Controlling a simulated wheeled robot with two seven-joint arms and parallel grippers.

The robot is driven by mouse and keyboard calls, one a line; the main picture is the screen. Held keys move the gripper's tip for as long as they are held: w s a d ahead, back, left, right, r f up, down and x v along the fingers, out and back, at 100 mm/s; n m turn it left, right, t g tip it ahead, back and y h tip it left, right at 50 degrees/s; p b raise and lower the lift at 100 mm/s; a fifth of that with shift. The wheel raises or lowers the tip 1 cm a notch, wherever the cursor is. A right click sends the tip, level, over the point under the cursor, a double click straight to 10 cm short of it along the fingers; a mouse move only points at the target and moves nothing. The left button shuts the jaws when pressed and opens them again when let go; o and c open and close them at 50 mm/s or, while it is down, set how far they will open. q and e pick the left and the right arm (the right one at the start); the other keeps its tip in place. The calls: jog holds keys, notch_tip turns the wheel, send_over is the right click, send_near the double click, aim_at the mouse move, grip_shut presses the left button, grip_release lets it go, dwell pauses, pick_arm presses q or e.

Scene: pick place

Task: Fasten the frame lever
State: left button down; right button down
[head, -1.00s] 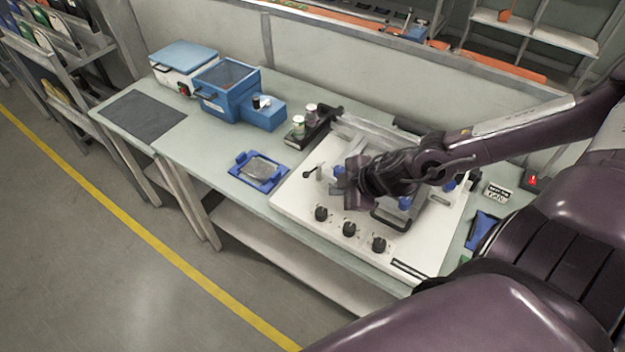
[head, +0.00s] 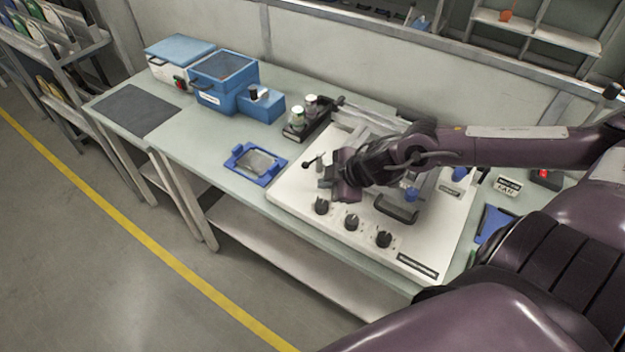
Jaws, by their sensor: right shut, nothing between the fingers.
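The white fixture board (head: 290,199) lies on the workbench, with black knobs (head: 352,222) along its front edge. A small lever with a dark ball end (head: 309,164) stands up at the board's left side. A metal frame with a dark handle (head: 397,208) lies on the board, partly hidden behind my right arm. My right gripper (head: 328,184) is over the left part of the board, just right of and below the lever's ball end. It is shut with nothing in it. Whether it touches the lever cannot be told. My left gripper is not in view.
A blue tray with a grey plate (head: 256,163) lies left of the board. Blue bins (head: 224,84) and a dark holder with small jars (head: 306,119) stand behind. A dark mat (head: 136,109) lies at the far left. A sign block (head: 507,186) and a red-button box (head: 545,178) are at right.

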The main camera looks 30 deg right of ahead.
jog(key=shift+b+x, duration=0.55)
jog(key=shift+x, duration=1.4)
jog(key=w, duration=0.2)
jog(key=w+p, duration=0.1)
jog(key=shift+d+r, duration=0.3)
jog(key=shift+d, duration=0.05)
jog(key=shift+w+d, duration=0.25)
jog(key=shift+w, duration=0.25)
